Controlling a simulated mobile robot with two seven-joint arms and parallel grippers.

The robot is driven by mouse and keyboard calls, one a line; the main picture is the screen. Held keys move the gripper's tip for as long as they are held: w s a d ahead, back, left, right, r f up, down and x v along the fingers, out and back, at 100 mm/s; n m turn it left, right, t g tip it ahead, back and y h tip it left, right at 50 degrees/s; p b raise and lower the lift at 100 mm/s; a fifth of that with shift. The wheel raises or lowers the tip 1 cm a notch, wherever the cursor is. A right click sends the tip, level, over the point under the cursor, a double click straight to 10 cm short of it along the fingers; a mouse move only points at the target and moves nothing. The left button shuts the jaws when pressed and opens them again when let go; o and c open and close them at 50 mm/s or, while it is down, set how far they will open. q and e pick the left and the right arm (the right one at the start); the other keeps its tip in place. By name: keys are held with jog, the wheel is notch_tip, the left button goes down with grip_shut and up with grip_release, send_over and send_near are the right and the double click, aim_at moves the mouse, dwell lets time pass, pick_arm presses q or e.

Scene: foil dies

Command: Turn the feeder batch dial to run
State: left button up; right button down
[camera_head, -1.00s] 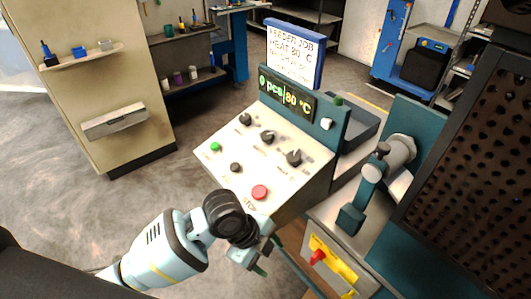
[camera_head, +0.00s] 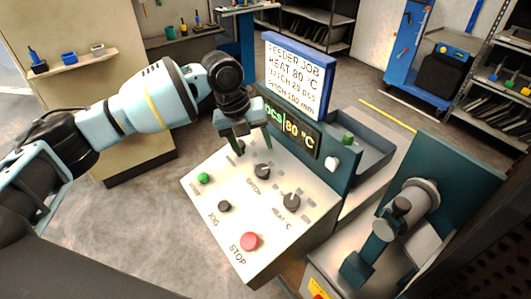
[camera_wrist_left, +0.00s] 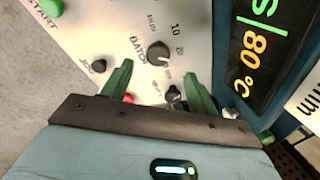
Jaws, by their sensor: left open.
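The batch dial (camera_head: 262,171) is a dark round knob on the sloped white panel. In the left wrist view the batch dial (camera_wrist_left: 158,50) has the labels BATCH, RUN, 10 and 20 around it. Its pointer setting is too small to read. My left gripper (camera_head: 252,148) hangs over the panel's upper part, beside the batch dial. It is open, with its two green fingers apart and nothing between them. In the wrist view the batch dial shows just beyond the gap between the fingertips (camera_wrist_left: 160,69). My right gripper is not in view.
The panel also has a heat dial (camera_head: 291,201), a black jog button (camera_head: 224,206), a green start button (camera_head: 204,178) and a red stop button (camera_head: 249,241). A display (camera_head: 298,135) and a job sign (camera_head: 298,75) stand behind. A clamp-like unit (camera_head: 400,207) is at right.

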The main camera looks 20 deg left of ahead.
aim_at(261, 169)
pick_arm(q)
jog(key=shift+s+x, duration=0.15)
jog(key=shift+x, duration=1.75)
jog(key=shift+s+x, duration=0.2)
jog(key=shift+x, duration=1.65)
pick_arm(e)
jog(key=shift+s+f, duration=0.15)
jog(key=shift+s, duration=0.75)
pick_arm(q)
jog(key=shift+d, duration=0.1)
jog(key=shift+c, duration=0.2)
jog(key=c, duration=0.9)
jog(key=shift+c, duration=0.2)
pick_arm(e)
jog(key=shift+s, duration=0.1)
